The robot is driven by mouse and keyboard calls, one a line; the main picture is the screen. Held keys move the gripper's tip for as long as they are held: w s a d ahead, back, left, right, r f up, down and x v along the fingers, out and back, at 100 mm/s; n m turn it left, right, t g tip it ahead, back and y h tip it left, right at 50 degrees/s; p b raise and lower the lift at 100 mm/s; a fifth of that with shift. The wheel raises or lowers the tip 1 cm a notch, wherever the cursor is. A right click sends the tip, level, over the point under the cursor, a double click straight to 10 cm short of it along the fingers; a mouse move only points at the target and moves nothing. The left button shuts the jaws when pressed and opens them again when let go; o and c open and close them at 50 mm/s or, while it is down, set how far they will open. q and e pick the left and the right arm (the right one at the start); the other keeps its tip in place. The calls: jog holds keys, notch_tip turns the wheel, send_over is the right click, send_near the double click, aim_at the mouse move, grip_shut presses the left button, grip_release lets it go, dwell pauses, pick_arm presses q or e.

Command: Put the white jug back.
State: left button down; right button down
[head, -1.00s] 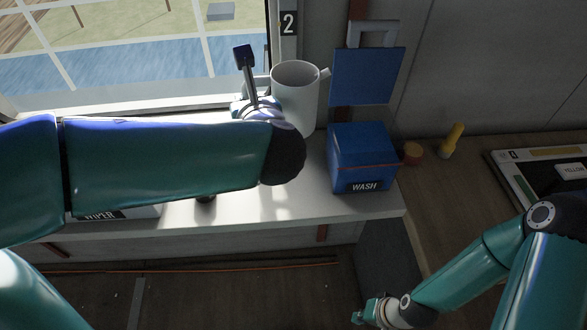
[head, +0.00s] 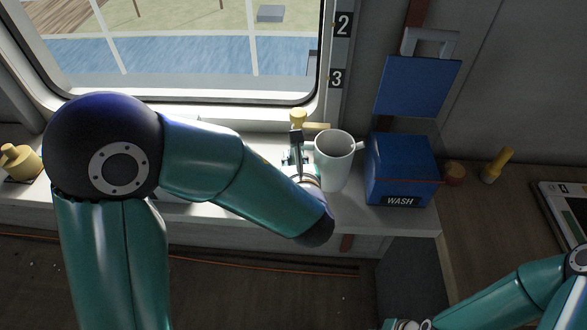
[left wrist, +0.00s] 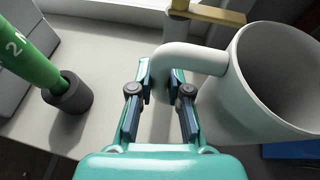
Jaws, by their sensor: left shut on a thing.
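The white jug (head: 334,172) is at the window shelf, just left of the blue WASH box in the head view. It looks upright with its mouth up; whether its base touches the shelf is hidden. My left gripper (head: 294,158) is at its left side, partly hidden by my forearm. In the left wrist view the fingers (left wrist: 160,84) are shut around the handle of the jug (left wrist: 246,95). My right gripper (head: 402,325) is barely visible at the bottom edge, and its jaws cannot be made out.
The blue WASH box (head: 403,168) stands close right of the jug. A yellow-handled fitting (head: 300,118) is behind it. A green cylinder in a dark holder (left wrist: 68,92) stands left of my gripper in the left wrist view. The shelf (left wrist: 105,50) is bare between.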

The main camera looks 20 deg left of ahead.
pick_arm(q)
notch_tip(320, 180, down, 4)
jog(key=shift+r, duration=0.2)
jog(key=c, duration=1.1)
grip_release()
